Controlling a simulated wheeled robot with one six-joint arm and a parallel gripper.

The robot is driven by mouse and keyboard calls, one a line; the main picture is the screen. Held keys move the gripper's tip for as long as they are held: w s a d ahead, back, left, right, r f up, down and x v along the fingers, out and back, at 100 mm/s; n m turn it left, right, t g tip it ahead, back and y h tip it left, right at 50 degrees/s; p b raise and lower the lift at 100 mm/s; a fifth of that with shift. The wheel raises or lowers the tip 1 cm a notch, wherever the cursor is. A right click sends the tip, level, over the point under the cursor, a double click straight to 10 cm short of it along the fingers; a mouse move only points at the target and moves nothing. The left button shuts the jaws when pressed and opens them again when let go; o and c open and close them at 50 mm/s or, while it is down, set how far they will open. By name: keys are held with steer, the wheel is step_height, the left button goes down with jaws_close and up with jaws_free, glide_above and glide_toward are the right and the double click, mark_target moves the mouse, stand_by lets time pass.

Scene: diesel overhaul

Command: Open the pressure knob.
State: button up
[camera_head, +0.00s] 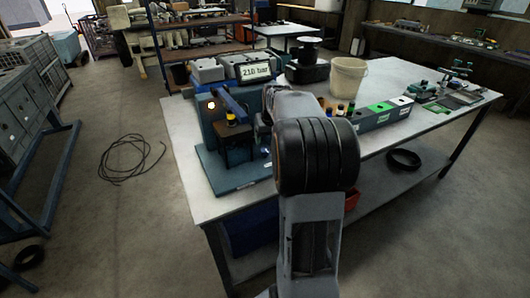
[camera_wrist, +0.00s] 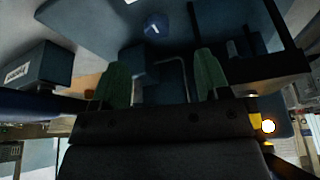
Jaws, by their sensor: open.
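A blue test stand (camera_head: 216,168) sits on the near left corner of the workbench, with a display reading about 210 bar (camera_head: 255,71) and a lit amber lamp (camera_head: 211,105). A small round blue knob with a white mark (camera_wrist: 156,25) shows in the wrist view, beyond my fingertips and apart from them. It looks like the pressure knob, but I cannot be sure. My gripper (camera_wrist: 162,60) has two green fingers spread wide with nothing between them. In the head view my own arm hides the gripper and part of the stand.
In the wrist view, stand parts and a bent metal rod (camera_wrist: 176,68) lie close around the fingers. A cable coil (camera_head: 130,160) lies on the floor.

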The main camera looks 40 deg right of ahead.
mark_target(266, 149)
steer(key=x, duration=0.4)
steer(key=w+d+x, duration=0.1)
steer(key=x, duration=0.4)
steer(key=w+r+p+x, duration=0.1)
steer(key=x, duration=0.3)
steer(key=shift+w+d+f, duration=0.1)
steer(key=shift+d+f, duration=0.25)
steer(key=shift+d, duration=0.05)
steer(key=c, duration=0.9)
